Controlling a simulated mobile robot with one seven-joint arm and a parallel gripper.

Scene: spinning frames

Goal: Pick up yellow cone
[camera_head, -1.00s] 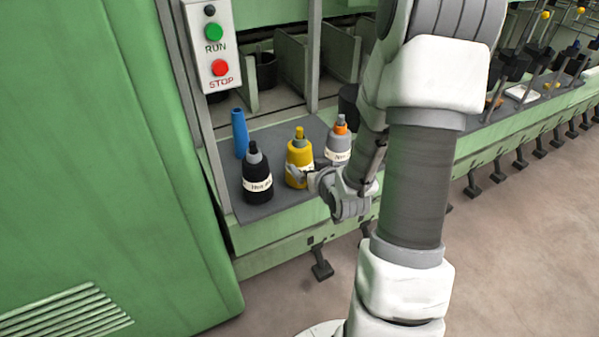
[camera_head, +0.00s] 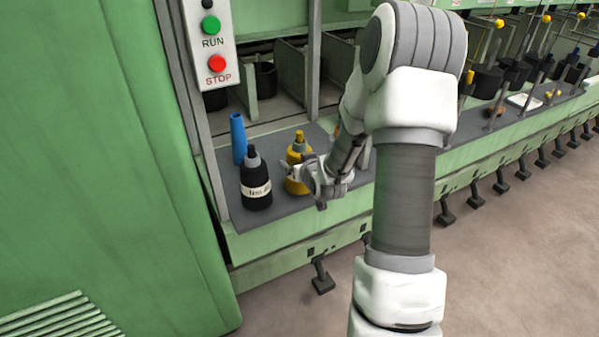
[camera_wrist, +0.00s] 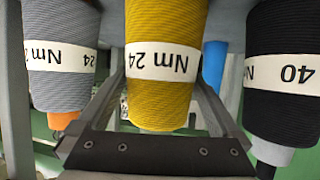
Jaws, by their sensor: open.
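The yellow cone (camera_head: 293,186) stands upright on the grey shelf, partly hidden by my gripper (camera_head: 303,171) in the head view. In the wrist view, which shows the cones upside down, the yellow cone (camera_wrist: 165,98) with its white "Nm 24" label is centred between my gripper's two fingers (camera_wrist: 160,90). The fingers are apart, one to each side of the cone, with visible gaps. How far they reach along it is hard to tell.
A black cone (camera_head: 256,182) stands left of the yellow one, with a blue tube (camera_head: 238,138) behind it. A grey cone (camera_wrist: 60,75) stands on the other side, mostly hidden by my arm in the head view. A RUN/STOP panel (camera_head: 212,45) hangs above left.

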